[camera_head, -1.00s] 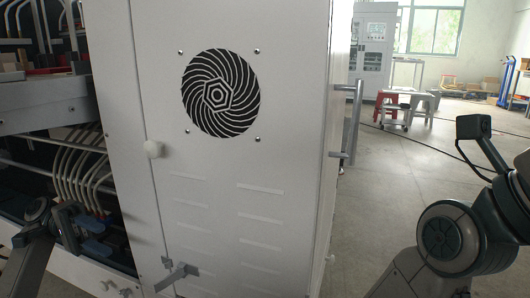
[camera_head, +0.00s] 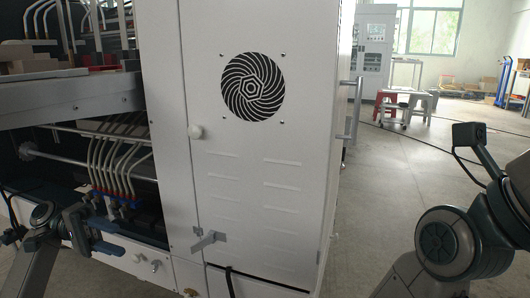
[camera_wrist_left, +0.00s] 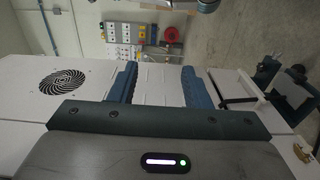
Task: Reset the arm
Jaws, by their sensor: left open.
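My left arm comes in at the lower left of the head view. My left gripper (camera_head: 92,232), with dark blue fingers, is in front of the machine's open lower bay and partly blends with the parts there. In the left wrist view the two blue fingers (camera_wrist_left: 160,88) stand wide apart with nothing held between them; the white cabinet panel shows behind the gap. My right arm (camera_head: 450,240) is bent at the right edge of the head view; its gripper is out of the picture.
The white machine cabinet (camera_head: 262,170) with a round fan grille (camera_head: 252,87) stands close in front. A door handle (camera_head: 208,241) sticks out low on it. Grey hoses (camera_head: 115,165) hang in the open bay at left. Open floor (camera_head: 400,180) lies to the right; stools (camera_head: 422,102) stand far off.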

